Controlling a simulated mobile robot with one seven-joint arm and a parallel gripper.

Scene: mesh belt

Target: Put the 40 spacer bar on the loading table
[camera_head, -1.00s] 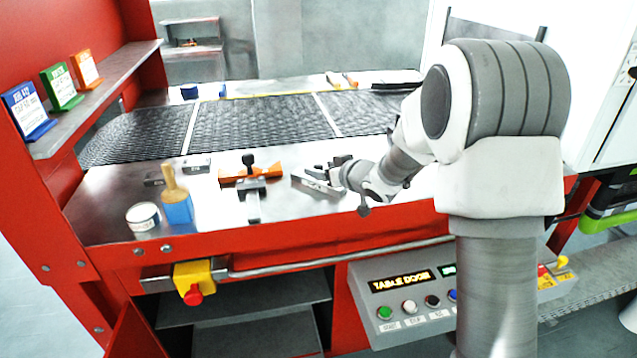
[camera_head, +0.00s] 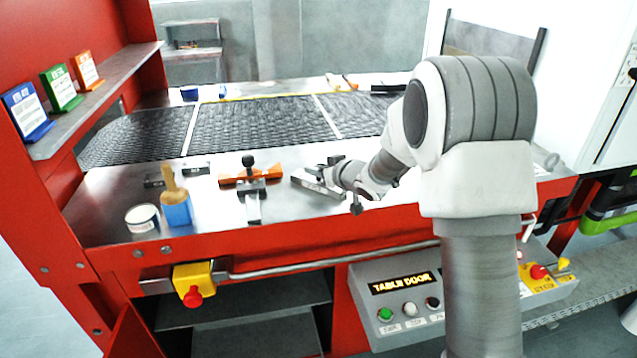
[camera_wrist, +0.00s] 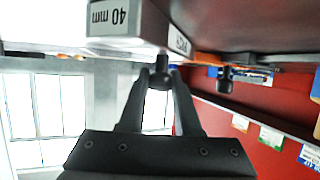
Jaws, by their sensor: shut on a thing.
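An orange clamp with a black knob (camera_head: 250,177) stands just left of the bar. Farther left are a brush (camera_head: 175,205), a round tin (camera_head: 142,217) and small dark blocks (camera_head: 172,176). The mesh belt (camera_head: 262,122) lies behind.

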